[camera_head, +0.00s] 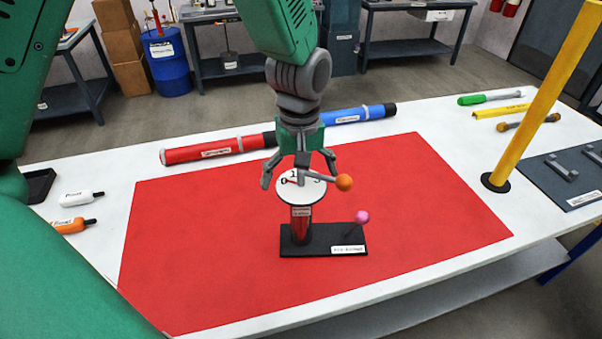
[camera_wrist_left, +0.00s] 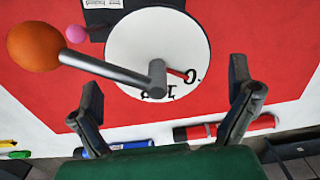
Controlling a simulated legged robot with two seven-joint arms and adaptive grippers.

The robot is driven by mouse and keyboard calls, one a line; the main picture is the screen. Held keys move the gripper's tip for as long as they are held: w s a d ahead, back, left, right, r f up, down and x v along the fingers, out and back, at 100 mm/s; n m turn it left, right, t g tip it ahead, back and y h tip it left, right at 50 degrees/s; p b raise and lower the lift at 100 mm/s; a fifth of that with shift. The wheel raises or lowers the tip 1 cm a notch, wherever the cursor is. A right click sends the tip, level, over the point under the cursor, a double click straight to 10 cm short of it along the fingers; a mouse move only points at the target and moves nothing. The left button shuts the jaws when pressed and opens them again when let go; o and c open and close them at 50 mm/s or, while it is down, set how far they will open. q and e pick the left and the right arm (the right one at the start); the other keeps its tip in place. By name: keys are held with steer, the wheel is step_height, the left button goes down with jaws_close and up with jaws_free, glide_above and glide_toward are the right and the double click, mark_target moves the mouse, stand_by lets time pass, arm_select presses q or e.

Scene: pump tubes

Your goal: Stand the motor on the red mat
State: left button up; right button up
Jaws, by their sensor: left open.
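The motor, as I take it, is the upright device with a black base (camera_head: 322,239), a red column (camera_head: 300,225) and a white numbered dial (camera_head: 300,197) on top. It stands upright on the red mat (camera_head: 420,200), near its middle. A grey lever with an orange ball (camera_head: 344,182) lies across the dial, and a pink ball (camera_head: 362,217) stands on the base. My left gripper (camera_head: 300,172) is open just above the dial, fingers spread around the lever's pivot. In the left wrist view the dial (camera_wrist_left: 150,50) lies beyond the open fingers; contact is unclear. My right gripper is not in view.
A red tube (camera_head: 215,149) and a blue tube (camera_head: 360,113) lie along the mat's back edge. A yellow post (camera_head: 540,100) stands at the right, beside a dark plate (camera_head: 560,180). Small bottles (camera_head: 75,198) lie at the left. The mat's right side is clear.

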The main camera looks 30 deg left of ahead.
arm_select(q)
steer(key=shift+a+r, duration=0.15)
steer(key=shift+r, duration=0.2)
step_height(320, 180, up, 12)
steer(key=shift+f+p, duration=0.25)
steer(key=shift+p, duration=0.1)
